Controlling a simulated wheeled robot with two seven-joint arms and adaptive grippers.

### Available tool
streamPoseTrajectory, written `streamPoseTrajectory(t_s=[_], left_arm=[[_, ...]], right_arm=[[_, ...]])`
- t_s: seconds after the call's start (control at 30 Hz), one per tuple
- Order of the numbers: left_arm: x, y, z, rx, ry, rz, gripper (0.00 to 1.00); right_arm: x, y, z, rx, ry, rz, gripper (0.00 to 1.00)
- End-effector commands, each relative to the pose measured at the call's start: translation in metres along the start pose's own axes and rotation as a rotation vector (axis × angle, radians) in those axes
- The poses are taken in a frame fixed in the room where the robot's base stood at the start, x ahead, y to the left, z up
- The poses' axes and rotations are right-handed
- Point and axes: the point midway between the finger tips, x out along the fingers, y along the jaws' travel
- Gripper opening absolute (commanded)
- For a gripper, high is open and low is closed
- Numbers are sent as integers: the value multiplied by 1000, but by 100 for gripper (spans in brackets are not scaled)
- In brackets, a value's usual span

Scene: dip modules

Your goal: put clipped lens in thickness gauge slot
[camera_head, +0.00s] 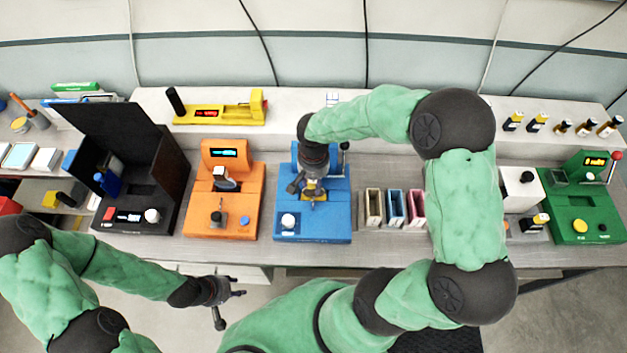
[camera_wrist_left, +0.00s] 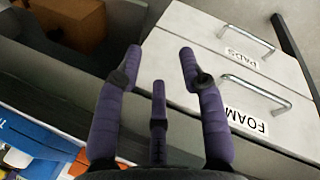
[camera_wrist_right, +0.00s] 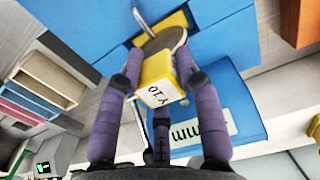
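The blue gauge (camera_head: 335,220), with a white knob and a lever, stands on the bench in the head view. It also shows in the right wrist view (camera_wrist_right: 225,45), with a label ending in "mm". My right gripper (camera_head: 313,195) is over its middle. In the right wrist view its fingers (camera_wrist_right: 157,62) are closed against both sides of a yellow clip (camera_wrist_right: 160,82) with a white label. A dark round lens (camera_wrist_right: 165,42) sticks out of the clip towards the gauge. Whether the lens touches the slot is hidden. My left gripper (camera_head: 232,288) is open and empty before the bench.
An orange device (camera_head: 225,222) stands left of the gauge, and coloured bins (camera_head: 395,208) stand to its right. A black box (camera_head: 145,180) with a raised lid is at left, a green device (camera_head: 580,210) at right. Drawers (camera_wrist_left: 225,60) are near my left gripper.

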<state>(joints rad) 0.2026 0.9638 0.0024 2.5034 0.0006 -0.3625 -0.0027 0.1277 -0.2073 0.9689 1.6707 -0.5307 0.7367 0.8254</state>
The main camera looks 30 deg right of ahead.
Motion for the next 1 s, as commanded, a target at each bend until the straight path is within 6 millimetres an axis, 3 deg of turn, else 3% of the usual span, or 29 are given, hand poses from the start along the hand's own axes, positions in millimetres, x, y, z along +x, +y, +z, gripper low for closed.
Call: streamPoseTrajectory(t_s=[0.03,0.07,0.53,1.0], left_arm=[[0,0,0,0,0,0,40],[0,0,0,0,0,0,40],[-5,2,0,0,0,0,40],[-13,5,0,0,0,0,40]], right_arm=[[0,0,0,0,-1,0,51],[0,0,0,0,-1,0,58],[-8,0,0,0,1,-1,58],[-95,-1,0,-1,3,-2,58]])
